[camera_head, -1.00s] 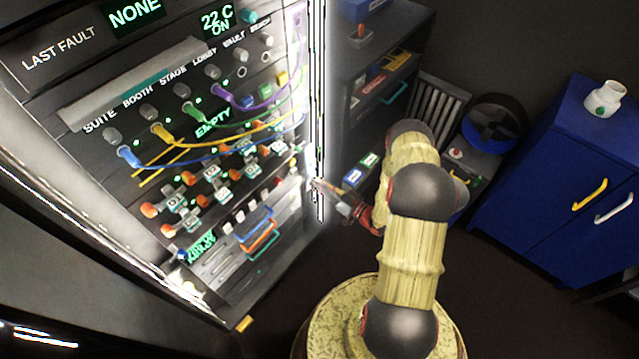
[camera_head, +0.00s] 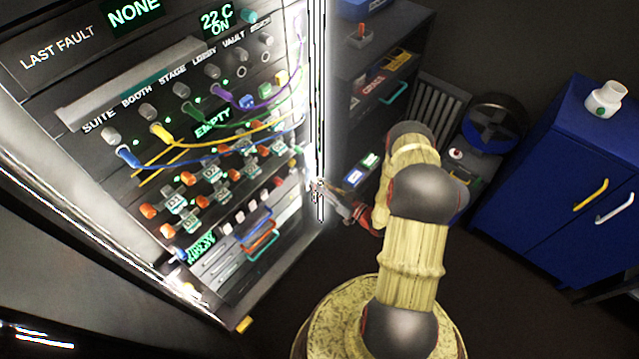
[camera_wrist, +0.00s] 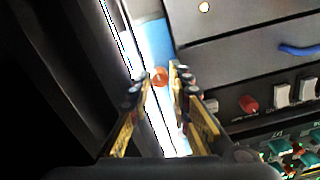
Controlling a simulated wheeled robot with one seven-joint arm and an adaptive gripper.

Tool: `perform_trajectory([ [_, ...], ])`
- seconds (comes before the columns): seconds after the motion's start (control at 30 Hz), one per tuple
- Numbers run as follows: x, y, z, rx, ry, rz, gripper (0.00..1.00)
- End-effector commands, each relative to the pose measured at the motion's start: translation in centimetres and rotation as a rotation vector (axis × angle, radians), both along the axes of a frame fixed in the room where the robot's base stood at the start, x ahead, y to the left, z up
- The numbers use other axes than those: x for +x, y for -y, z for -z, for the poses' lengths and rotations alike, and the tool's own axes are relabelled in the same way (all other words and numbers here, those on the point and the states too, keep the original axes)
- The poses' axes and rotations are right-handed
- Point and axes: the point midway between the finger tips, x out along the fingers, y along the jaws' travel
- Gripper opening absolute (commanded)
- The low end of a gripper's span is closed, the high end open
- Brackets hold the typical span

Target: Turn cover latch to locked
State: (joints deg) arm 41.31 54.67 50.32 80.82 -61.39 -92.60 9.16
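A small round orange knob (camera_wrist: 160,76) shows between my fingertips in the wrist view, on a pale blue strip at the panel's edge. It may be the cover latch; its locked or unlocked position cannot be read. My gripper (camera_wrist: 159,83) is open, with one finger on each side of the knob. The right fingertip looks close to the knob; contact cannot be told. In the head view, my gripper (camera_head: 318,188) is at the right edge of the lit rack (camera_head: 150,95), where glare hides the knob.
A red knob (camera_wrist: 249,103) and white switches (camera_wrist: 282,95) are right of my fingers. A blue handle (camera_wrist: 300,48) is on a drawer front. Patch cables (camera_head: 180,145) hang across the rack. A dark shelf (camera_head: 345,90) stands beside it, and a blue cabinet (camera_head: 545,185) at the right.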

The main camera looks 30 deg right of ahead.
Motion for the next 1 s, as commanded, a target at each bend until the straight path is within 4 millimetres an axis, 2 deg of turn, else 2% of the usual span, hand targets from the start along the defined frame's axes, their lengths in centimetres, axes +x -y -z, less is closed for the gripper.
perform_trajectory([
  [0.23, 0.1, 0.1, -0.1, 0.000, 0.002, 0.000, 0.35],
  [0.57, -0.1, 0.2, -0.1, -0.001, 0.003, 0.001, 0.35],
  [0.77, -2.4, 1.1, -0.1, 0.000, 0.002, 0.005, 0.35],
  [1.0, -6.9, 2.8, -0.2, 0.001, 0.002, 0.006, 0.35],
])
